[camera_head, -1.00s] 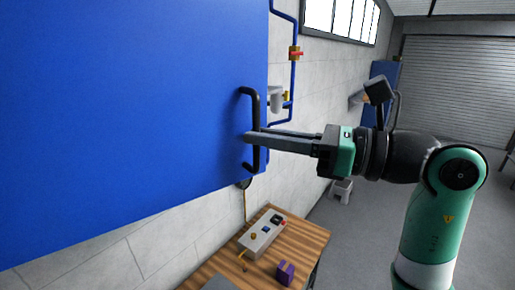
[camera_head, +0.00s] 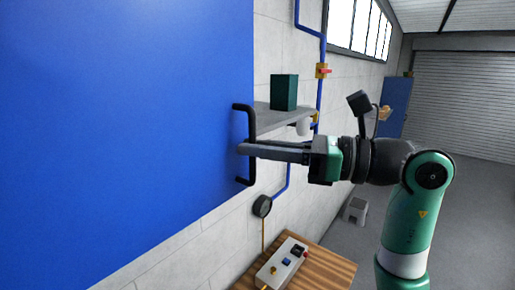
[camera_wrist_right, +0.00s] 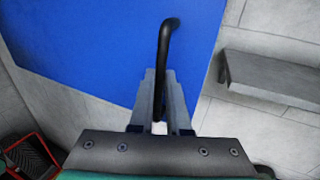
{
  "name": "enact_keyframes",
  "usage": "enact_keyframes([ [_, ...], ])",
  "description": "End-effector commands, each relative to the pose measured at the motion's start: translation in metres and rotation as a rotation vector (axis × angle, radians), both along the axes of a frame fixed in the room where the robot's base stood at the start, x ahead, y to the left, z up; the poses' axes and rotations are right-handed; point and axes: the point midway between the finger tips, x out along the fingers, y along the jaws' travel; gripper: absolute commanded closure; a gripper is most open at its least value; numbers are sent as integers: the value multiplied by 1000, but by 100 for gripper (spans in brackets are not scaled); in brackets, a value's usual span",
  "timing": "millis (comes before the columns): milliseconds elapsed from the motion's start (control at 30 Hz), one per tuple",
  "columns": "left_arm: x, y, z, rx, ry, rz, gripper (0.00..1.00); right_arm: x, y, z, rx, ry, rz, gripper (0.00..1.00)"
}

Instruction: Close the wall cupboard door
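The blue wall cupboard door (camera_head: 120,120) fills the left of the head view and stands out from the wall. It also shows in the right wrist view (camera_wrist_right: 90,45). Its black bar handle (camera_head: 250,122) is upright near the door's right edge. My right gripper (camera_head: 243,148) comes in from the right with its fingertips at the handle. In the right wrist view the handle (camera_wrist_right: 163,50) passes between the two fingers, which are closed around it. The cupboard's inside is hidden behind the door. My left gripper is not in view.
A grey wall shelf (camera_head: 282,118) holding a dark green box (camera_head: 284,92) lies beyond the door edge. A blue pipe with a red-handled valve (camera_head: 322,71) runs up the wall. A wooden bench (camera_head: 325,268) with a control box (camera_head: 283,264) stands below. Open floor lies to the right.

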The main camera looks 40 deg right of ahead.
Motion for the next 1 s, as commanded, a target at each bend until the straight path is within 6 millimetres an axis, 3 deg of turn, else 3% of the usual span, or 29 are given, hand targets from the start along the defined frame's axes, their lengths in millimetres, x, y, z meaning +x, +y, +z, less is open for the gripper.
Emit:
enact_keyframes([
  [33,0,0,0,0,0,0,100,5,-8,-5,5,14,-25,80],
  [167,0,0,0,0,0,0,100,4,-7,-5,4,15,-22,56],
  [533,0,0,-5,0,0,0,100,-4,-10,-5,0,9,-19,55],
  [1000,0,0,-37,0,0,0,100,-84,-64,-6,1,12,-23,55],
])
